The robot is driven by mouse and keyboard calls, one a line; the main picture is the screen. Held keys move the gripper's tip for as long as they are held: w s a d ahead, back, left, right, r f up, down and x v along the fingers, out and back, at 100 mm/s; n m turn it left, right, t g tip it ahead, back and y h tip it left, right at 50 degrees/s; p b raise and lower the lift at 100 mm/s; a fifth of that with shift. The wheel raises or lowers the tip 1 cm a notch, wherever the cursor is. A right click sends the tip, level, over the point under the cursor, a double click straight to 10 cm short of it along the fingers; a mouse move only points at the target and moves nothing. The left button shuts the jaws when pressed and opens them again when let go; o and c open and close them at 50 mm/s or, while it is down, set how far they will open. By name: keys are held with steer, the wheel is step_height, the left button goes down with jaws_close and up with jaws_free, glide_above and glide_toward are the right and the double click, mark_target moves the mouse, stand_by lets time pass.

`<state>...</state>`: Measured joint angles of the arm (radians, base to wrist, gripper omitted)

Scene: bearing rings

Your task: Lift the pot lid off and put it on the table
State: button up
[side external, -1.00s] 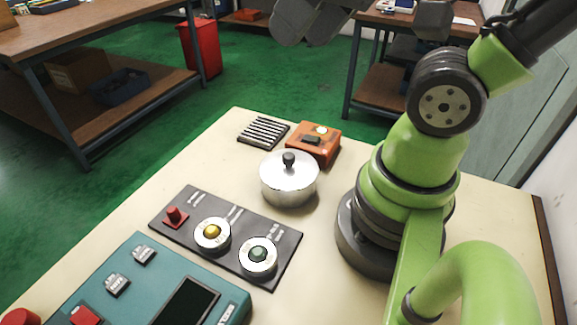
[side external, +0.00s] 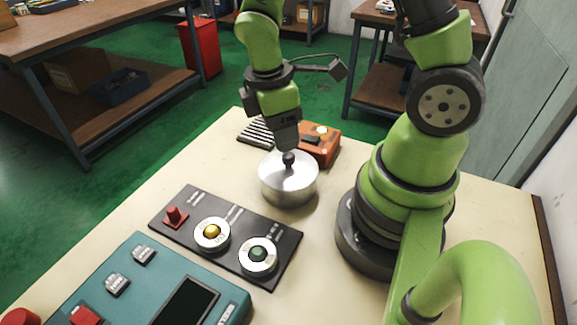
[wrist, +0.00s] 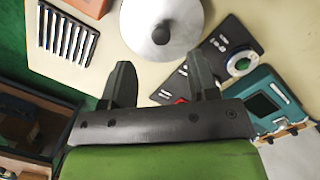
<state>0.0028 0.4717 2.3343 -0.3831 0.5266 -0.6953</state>
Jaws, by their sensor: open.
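A silvery pot (side external: 288,188) stands on the cream table (side external: 345,165). Its lid (side external: 290,167), with a dark round knob (side external: 289,158), sits on top. My gripper (side external: 287,146) points down just above and behind the knob in the side view. In the wrist view my gripper (wrist: 162,80) has its two dark fingers spread with nothing between them. There the lid (wrist: 140,20) and its knob (wrist: 161,34) lie beyond the fingertips, apart from them.
An orange box (side external: 322,148) and a slotted dark rack (side external: 255,132) sit behind the pot. A dark panel with knobs (side external: 270,277) and a teal console (side external: 140,275) lie in front. Bare table shows left of the pot and between pot and panel.

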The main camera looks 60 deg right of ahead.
mark_target(288, 155)
steer(key=f, duration=0.2)
steer(key=s+f, duration=0.1)
steer(key=f, duration=0.1)
steer(key=shift+d+f, duration=0.1)
steer(key=shift+d, duration=0.2)
steer(key=shift+d+f, duration=0.1)
steer(key=shift+f, duration=0.95)
jaws_close()
